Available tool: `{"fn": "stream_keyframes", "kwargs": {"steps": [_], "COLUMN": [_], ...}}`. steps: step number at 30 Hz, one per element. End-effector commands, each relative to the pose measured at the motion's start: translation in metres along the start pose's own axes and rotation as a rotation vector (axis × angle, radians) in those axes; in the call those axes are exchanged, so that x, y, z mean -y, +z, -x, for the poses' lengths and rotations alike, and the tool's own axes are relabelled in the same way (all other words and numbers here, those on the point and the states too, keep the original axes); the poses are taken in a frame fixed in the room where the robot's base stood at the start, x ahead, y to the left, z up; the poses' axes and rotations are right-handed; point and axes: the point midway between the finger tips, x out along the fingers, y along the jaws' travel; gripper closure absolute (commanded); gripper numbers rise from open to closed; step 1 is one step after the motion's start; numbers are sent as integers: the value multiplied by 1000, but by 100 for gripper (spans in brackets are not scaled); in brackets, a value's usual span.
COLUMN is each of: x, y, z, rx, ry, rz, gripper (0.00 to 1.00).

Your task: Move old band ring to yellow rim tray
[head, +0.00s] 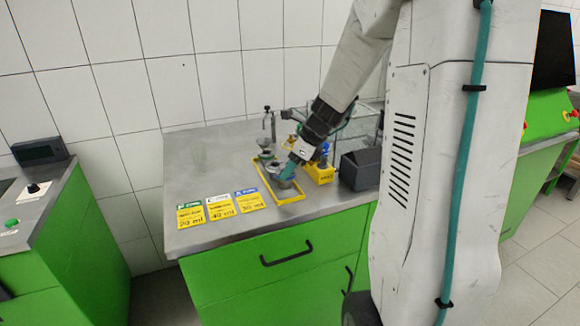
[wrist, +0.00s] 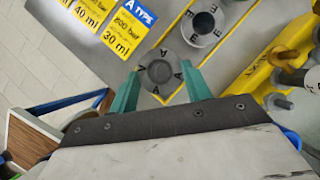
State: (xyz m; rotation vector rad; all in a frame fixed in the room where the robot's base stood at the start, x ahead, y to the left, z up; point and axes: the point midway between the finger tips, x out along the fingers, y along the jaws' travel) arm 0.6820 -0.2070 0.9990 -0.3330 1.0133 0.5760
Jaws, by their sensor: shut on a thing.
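My gripper (wrist: 160,82) has its teal fingers closed on the sides of a grey ring (wrist: 159,76) with dark A marks on its face. In the head view my gripper (head: 286,175) points down at the front end of the yellow rim tray (head: 290,201), and the grey ring (head: 285,184) shows below its fingertips. I cannot tell whether the ring touches the tray floor. A second grey ring (wrist: 202,25) with different letters lies farther back in the tray. The tray is grey inside with a thin yellow rim.
Yellow label cards (head: 220,206) lie left of the tray. A yellow holder (head: 321,174) with pegs stands close on its right, with a dark grey box (head: 360,168) beyond. A metal stand (head: 268,122) is behind.

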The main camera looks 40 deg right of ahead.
Motion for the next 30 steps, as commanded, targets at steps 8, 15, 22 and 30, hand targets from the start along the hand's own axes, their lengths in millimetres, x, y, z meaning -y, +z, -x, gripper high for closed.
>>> {"fn": "stream_keyframes", "kwargs": {"steps": [8,15,22,30], "x": [0,0,0,0], "y": [-2,-5,-8,-7], "z": [-3,-9,-13,-13], "rx": [0,0,0,0], "ry": [0,0,0,0], "rz": [-1,1,-1,0], "gripper": [79,79,79,79]}}
